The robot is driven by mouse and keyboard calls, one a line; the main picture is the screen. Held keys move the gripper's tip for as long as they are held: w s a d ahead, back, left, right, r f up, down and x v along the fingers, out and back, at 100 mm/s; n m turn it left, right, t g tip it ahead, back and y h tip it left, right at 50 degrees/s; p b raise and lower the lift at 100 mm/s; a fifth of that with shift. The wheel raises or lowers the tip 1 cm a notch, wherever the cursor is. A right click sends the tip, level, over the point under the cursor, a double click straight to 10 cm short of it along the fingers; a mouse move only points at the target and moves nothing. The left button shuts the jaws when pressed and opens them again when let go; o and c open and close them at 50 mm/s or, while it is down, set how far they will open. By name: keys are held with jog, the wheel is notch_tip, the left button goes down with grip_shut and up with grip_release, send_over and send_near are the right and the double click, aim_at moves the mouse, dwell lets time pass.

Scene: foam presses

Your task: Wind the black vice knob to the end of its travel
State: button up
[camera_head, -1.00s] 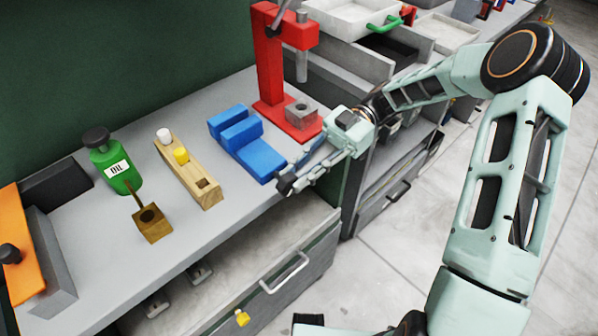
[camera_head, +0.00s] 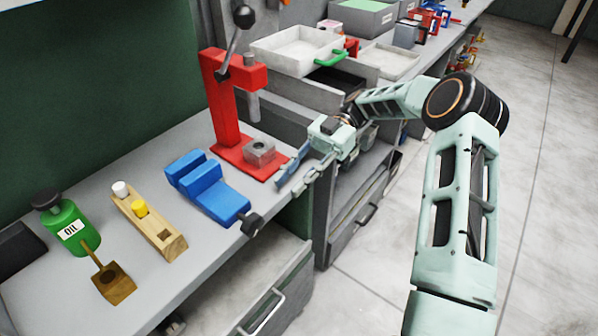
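The blue vice (camera_head: 211,188) lies on the grey bench top near its front edge. Its black knob (camera_head: 252,224) sticks out from the near end of the vice, at the bench edge. My gripper (camera_head: 289,194) is to the right of the knob and a little farther back, apart from it. Its two fingers are spread with nothing seen between them, and they point down and left. The knob is in plain view. I cannot tell from this view how far it is wound.
A red press (camera_head: 229,110) with a grey block (camera_head: 260,152) on its base stands behind the vice. A wooden block (camera_head: 150,226) and a green oil can (camera_head: 68,230) are to the left. A drawer (camera_head: 270,297) stands open below the bench edge.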

jog(key=shift+v, duration=1.15)
jog(key=t+h+p, duration=0.3)
jog(key=h+p, duration=0.1)
jog(key=p, duration=0.4)
send_near(249, 220)
jog(key=shift+w+a+r, duration=0.1)
jog(key=shift+w+a, duration=0.05)
jog(key=shift+a, duration=0.25)
jog(key=shift+w+a+r, duration=0.1)
jog(key=shift+a+r, duration=0.05)
jog(key=shift+a, duration=0.25)
jog(key=shift+s+r+t+h+p, duration=1.65)
jog(key=shift+s+t+p, duration=0.9)
jog(key=shift+p, duration=1.15)
jog(key=shift+t, duration=0.25)
jog(key=x, duration=0.7)
jog(key=w+x, duration=0.1)
jog(key=x, duration=0.2)
jog(key=shift+s+a+f, duration=0.15)
jog(key=shift+a+f, duration=0.2)
grip_shut()
